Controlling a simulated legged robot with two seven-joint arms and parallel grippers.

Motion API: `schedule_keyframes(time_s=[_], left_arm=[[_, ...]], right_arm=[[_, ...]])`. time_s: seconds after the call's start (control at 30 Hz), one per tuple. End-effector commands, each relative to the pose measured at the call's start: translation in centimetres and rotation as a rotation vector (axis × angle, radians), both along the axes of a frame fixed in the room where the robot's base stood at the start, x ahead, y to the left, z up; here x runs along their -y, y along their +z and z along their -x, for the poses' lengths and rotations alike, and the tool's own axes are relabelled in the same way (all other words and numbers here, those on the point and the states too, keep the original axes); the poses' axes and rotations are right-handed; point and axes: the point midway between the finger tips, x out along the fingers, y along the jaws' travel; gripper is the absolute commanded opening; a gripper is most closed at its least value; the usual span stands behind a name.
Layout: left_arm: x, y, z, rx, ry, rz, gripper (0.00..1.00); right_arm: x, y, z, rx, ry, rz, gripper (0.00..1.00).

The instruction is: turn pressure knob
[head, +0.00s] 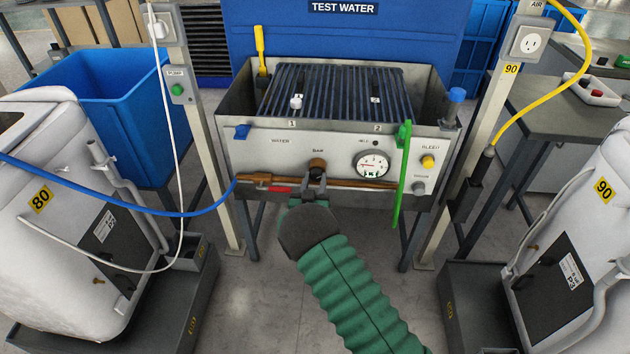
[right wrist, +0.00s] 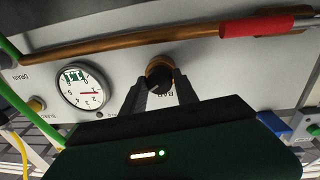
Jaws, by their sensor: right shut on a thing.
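The pressure knob (head: 317,165) is a small round black and brass knob on the grey front panel of the test bench, under a "BAR" label. My right gripper (head: 316,178) reaches up to it from below, on a green-sleeved arm. In the right wrist view the two dark fingers (right wrist: 152,92) are shut on the knob (right wrist: 160,76), one on each side. The round pressure gauge (head: 372,163) is right of the knob; it also shows in the right wrist view (right wrist: 82,86), with a red needle. My left gripper is not in view.
White tanks (head: 50,220) stand at both sides.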

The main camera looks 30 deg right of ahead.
Motion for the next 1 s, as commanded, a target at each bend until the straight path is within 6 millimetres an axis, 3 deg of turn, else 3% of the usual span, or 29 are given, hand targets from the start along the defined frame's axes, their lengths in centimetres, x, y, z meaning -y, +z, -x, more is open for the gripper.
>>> schedule_keyframes(time_s=[0.47,1.0], left_arm=[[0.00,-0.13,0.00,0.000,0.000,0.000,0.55],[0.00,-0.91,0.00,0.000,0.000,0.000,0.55]], right_arm=[[-0.08,-0.03,-0.01,0.057,0.000,-0.086,0.00],[0.02,-0.07,0.07,0.318,-0.001,-0.476,0.00]])
